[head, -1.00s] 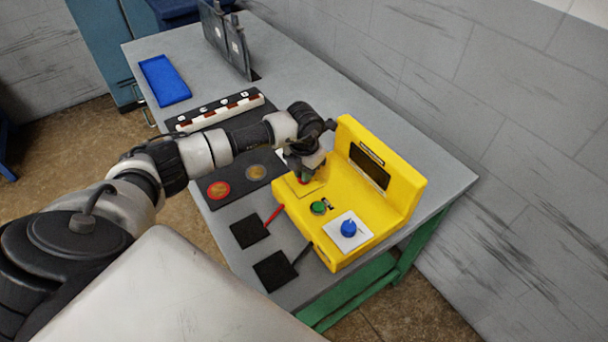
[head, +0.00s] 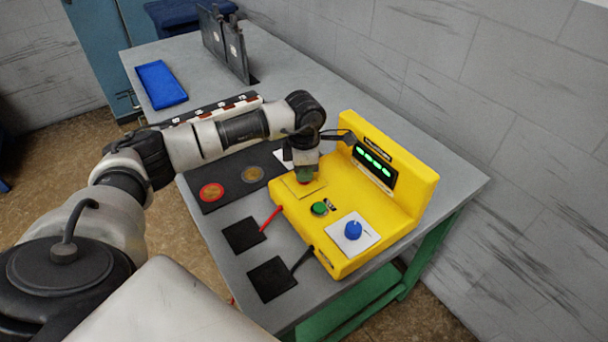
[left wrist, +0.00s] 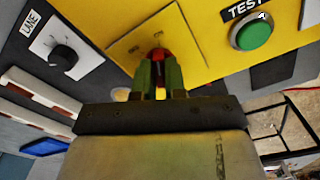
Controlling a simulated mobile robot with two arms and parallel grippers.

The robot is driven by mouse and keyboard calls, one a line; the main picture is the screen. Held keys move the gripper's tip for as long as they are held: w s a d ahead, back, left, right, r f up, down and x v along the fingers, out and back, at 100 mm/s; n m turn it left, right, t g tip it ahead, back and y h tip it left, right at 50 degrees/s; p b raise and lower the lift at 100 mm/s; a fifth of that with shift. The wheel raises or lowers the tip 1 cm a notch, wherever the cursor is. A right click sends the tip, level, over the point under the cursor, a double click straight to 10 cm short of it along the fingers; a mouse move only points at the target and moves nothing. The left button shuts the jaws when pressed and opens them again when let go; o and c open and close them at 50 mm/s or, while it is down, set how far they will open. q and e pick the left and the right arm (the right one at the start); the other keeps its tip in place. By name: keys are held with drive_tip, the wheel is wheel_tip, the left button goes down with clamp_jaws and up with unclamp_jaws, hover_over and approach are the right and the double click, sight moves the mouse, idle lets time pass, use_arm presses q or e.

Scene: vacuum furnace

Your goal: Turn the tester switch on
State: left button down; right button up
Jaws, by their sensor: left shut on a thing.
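The yellow tester (head: 405,210) stands on the grey bench, with its display (head: 374,166) lit in green. My left gripper (head: 305,176) is over the yellow plate (head: 304,189) at the tester's far left end. In the left wrist view my left gripper (left wrist: 160,78) has its green-tipped fingers shut around a small red switch (left wrist: 158,55) on that plate. The fingers hide most of the switch, so its exact position cannot be told. The green TEST button (head: 319,208) is beside the plate and also shows in the left wrist view (left wrist: 253,34). My right gripper is not in view.
A blue knob (head: 353,230) sits on a white plate near the tester's front end. A black LANE knob (left wrist: 63,57) is beside the switch plate. Two black pads (head: 243,235) with leads, round discs (head: 211,191) and a blue tray (head: 161,85) lie on the bench.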

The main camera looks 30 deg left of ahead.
use_arm(q)
drive_tip(key=shift+r+m, duration=0.1)
drive_tip(key=shift+m, duration=0.2)
idle(0.4)
drive_tip(key=c, duration=1.2)
unclamp_jaws()
wheel_tip(320, 180, up, 11)
drive_tip(key=shift+f+b, duration=0.1)
drive_tip(key=shift+b, duration=1)
